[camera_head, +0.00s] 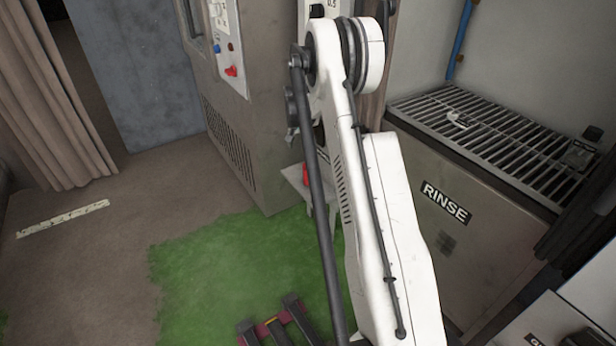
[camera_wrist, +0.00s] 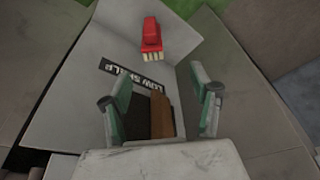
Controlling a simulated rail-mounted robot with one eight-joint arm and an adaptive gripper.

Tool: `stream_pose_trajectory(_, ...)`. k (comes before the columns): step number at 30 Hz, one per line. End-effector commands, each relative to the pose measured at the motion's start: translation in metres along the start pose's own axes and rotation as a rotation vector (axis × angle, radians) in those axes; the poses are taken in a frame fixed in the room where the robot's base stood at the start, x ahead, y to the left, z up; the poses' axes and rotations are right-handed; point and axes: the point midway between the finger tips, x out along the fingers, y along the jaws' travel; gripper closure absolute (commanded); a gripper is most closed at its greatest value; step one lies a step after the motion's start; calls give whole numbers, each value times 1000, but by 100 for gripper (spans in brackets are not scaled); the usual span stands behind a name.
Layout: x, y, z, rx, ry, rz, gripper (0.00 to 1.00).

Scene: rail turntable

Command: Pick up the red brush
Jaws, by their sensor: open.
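The red brush (camera_wrist: 152,36) with pale bristles lies on a light grey shelf (camera_wrist: 92,52) marked "LOW SHELF" in the wrist view. In the head view a small red patch of the brush (camera_head: 306,174) shows on the shelf, partly hidden by my arm. My gripper (camera_wrist: 165,88) is open and empty, with its two fingers apart over the shelf. The brush lies beyond the fingertips, toward the top of the wrist picture. A brown block-like thing (camera_wrist: 162,118) shows between the fingers, and I cannot tell what it is.
A grey cabinet (camera_head: 220,110) with a control panel stands behind the shelf. To the right is a metal unit marked "RINSE" (camera_head: 440,235) with a slatted top. A green patch (camera_head: 230,265) covers the floor in front. A curtain (camera_head: 50,110) hangs at the left.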

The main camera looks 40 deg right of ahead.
Motion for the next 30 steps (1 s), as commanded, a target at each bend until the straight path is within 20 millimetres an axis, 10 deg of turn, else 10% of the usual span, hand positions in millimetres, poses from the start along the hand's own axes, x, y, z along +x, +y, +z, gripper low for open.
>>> stream_pose_trajectory(18, 102, 15, -4, 34, -12, 15, 41)
stream_pose_trajectory(30, 129, 16, -4, 34, -11, 14, 41)
